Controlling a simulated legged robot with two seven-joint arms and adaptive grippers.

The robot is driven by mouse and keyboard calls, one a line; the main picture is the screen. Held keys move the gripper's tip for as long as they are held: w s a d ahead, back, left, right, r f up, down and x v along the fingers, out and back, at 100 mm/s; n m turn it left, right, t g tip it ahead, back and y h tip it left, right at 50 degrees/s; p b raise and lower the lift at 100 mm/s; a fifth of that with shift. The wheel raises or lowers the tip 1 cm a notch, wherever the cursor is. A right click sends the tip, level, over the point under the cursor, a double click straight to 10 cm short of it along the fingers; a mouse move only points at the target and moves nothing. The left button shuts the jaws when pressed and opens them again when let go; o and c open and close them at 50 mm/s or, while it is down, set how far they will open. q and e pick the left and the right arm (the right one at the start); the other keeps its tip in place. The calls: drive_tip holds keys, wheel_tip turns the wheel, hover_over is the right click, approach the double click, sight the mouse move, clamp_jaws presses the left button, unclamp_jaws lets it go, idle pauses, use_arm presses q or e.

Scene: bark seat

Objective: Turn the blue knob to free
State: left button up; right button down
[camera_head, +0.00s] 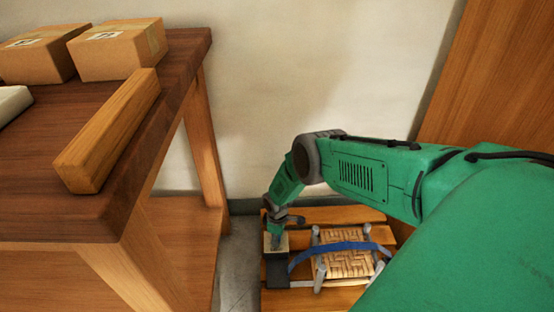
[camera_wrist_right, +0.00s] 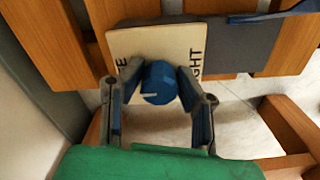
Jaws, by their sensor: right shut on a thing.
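The blue knob (camera_wrist_right: 159,82) sits on a pale plate (camera_wrist_right: 150,42) in the right wrist view. A short white mark on the knob points left. The plate has dark lettering, partly covered: an "E" shows at the left and "GHT" at the right. My right gripper (camera_wrist_right: 160,80) is shut on the knob, one finger on each side. In the head view my right gripper (camera_head: 277,236) reaches down to the pale plate, and its fingers hide the knob. My left gripper is not in view.
A woven seat (camera_head: 345,264) with a blue strap (camera_head: 350,246) across it lies on wooden slats (camera_head: 330,215) right of the plate. A dark wooden table (camera_head: 150,110) with cardboard boxes (camera_head: 118,50) and a wooden bar (camera_head: 108,130) stands at left. A pale wall is behind.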

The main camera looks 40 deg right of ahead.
drive_tip(key=shift+w+d+r, duration=0.15)
drive_tip(key=shift+w, duration=0.2)
drive_tip(key=c, duration=1.2)
unclamp_jaws()
drive_tip(key=shift+s, duration=0.15)
wheel_tip(320, 180, up, 12)
drive_tip(key=shift+f, duration=0.2)
